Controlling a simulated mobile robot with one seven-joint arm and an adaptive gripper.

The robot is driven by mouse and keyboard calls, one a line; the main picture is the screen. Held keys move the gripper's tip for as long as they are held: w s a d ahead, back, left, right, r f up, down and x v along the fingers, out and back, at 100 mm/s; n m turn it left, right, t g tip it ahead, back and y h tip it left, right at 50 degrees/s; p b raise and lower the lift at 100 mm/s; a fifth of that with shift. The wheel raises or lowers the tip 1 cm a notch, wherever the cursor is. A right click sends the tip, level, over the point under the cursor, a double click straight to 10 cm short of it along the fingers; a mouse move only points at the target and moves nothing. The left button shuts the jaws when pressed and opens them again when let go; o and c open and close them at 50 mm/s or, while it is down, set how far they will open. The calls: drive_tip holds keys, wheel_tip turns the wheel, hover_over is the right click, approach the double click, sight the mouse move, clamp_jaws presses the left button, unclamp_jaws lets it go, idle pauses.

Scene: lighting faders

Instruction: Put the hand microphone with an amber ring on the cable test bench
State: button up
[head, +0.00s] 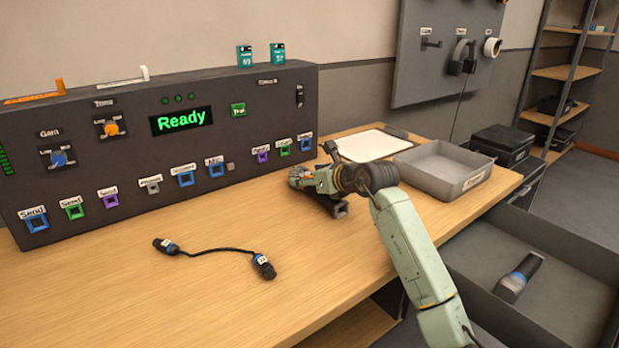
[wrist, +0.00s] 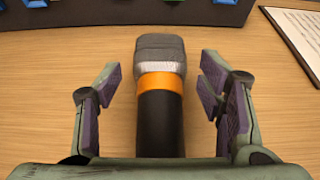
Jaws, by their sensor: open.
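The hand microphone with an amber ring (wrist: 160,115) lies on the wooden worktop in the wrist view. It has a dark grey head, an amber band and a black body. My gripper (wrist: 158,88) is open, with one finger on each side of the microphone and a visible gap to both. In the head view my gripper (head: 318,184) is low over the worktop (head: 200,300), and it hides most or all of the microphone there. I cannot tell which surface is named the cable test bench.
A dark control panel (head: 240,145) reading "Ready" stands along the back. A cable (head: 215,249) with two plugs lies in front. A grey tray (head: 440,188) and white sheet (head: 374,144) are to the right. A blue-ringed microphone (head: 519,277) lies in a grey bin (head: 470,260) lower right.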

drive_tip(key=shift+r, duration=0.2)
drive_tip(key=shift+s+d+r, duration=0.1)
drive_tip(key=shift+d, duration=0.05)
drive_tip(key=b+v, duration=0.1)
drive_tip(key=v, duration=0.9)
drive_tip(key=shift+s+d+r+b, duration=0.1)
drive_tip(key=shift+s+d+b, duration=0.1)
drive_tip(key=shift+s+b, duration=0.2)
drive_tip(key=shift+s+d+r, duration=0.2)
drive_tip(key=shift+s, duration=0.05)
drive_tip(key=shift+a, duration=0.1)
